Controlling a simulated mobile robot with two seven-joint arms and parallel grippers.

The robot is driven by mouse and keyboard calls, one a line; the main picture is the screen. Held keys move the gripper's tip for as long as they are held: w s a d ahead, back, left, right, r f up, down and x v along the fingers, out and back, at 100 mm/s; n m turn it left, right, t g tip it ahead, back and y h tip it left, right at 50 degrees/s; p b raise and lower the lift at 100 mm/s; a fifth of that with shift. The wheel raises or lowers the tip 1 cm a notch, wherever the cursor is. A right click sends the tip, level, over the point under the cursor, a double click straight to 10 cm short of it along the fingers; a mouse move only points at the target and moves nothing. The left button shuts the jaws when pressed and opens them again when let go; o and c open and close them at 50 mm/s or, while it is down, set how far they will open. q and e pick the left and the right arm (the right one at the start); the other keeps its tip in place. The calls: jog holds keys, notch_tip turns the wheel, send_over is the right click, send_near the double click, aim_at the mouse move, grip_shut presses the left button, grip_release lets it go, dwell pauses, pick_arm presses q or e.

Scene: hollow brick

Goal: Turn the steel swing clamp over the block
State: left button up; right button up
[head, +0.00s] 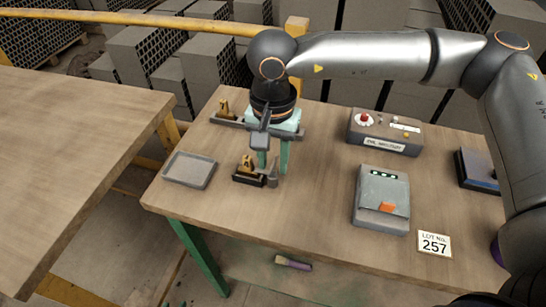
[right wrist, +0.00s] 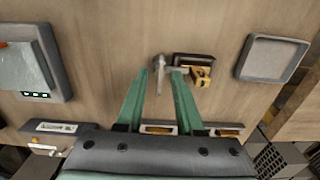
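A steel swing clamp (right wrist: 158,68) shows as a grey bar with a rounded end, beside a small dark fixture (right wrist: 193,61) with a brass-coloured part (right wrist: 201,76). In the head view the fixture (head: 248,180) stands near the table's front left, with the steel piece (head: 272,174) at its right. My right gripper (head: 273,168) points down there with its green fingers apart. In the right wrist view, the clamp appears between the open fingertips (right wrist: 160,72); I see no grip on it. I cannot tell which part is the block. My left gripper is out of view.
A grey tray (head: 190,169) lies left of the fixture. A rail (head: 229,122) with a brass part (head: 224,108) lies behind. A control box (head: 384,132), a grey case (head: 382,200) and a 257 card (head: 434,244) occupy the right. The front middle is clear.

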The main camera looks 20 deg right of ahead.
aim_at(273, 163)
notch_tip(273, 163, up, 13)
jog(key=shift+f, duration=0.2)
dwell(0.6)
